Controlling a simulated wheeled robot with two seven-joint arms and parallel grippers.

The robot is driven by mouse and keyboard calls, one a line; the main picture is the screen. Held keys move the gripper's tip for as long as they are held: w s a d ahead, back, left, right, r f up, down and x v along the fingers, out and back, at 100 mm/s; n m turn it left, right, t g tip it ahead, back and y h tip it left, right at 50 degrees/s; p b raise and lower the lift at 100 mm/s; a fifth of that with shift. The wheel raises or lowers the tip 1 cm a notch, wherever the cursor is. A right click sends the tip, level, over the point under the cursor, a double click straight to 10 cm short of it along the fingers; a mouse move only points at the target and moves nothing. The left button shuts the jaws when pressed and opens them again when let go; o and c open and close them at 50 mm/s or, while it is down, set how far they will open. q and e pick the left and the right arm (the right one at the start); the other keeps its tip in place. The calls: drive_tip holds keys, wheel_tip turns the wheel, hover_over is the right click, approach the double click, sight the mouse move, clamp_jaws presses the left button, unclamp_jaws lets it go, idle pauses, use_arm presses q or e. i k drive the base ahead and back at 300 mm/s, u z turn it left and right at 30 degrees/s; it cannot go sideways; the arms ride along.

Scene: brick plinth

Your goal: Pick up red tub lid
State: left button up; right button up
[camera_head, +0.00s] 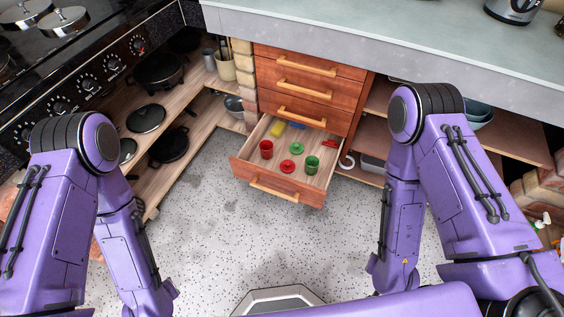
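The red tub lid (287,166) looks like a small flat red disc. It lies in the open bottom drawer (273,191), near the drawer's front. A red tub (266,149) stands to its left, and a green tub (311,165) stands to its right. A flat green disc (297,148), which looks like a lid, lies just behind it. Both my purple arms are bent with the forearms pointing down, well apart from the drawer on either side. Neither gripper shows in the picture.
The drawer also holds a yellow item (277,129), a blue item (297,125) and a red item (330,143). Shut drawers (307,85) are above it. Shelves with pans (158,70) stand at left. The speckled floor (215,220) before the drawer is clear.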

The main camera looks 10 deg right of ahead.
sight(287, 167)
drive_tip(key=u, duration=0.05)
drive_tip(key=k, duration=0.5)
drive_tip(key=z, duration=1.1)
drive_tip(key=i, duration=1.6)
drive_tip(key=u, duration=0.7)
